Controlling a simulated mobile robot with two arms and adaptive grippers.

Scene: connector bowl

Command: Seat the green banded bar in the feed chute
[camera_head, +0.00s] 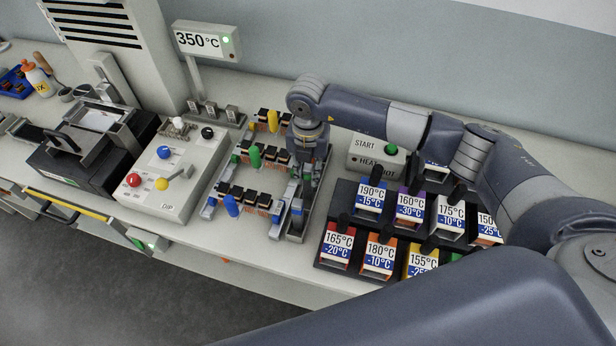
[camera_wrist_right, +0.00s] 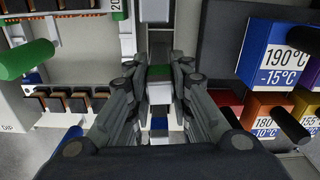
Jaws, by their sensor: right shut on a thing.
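My right gripper (camera_head: 307,172) points down over the long grey feed chute (camera_head: 296,236) at the middle of the bench. In the right wrist view my right gripper (camera_wrist_right: 160,92) is shut on a small bar (camera_wrist_right: 160,90) with a green top and a white part below it, which I take to be the green banded bar. The bar lies in line with the channel. The fingers hide its sides, and I cannot tell whether it touches the chute floor. In the head view the gripper hides the bar. My left gripper is not in view.
Racks of dark connectors with yellow, green (camera_head: 255,157) and blue handles stand just left of the chute. A dark stand of temperature-labelled blocks (camera_head: 368,197) and a START box (camera_head: 372,153) are at right. A control box with coloured knobs (camera_head: 172,172) is further left.

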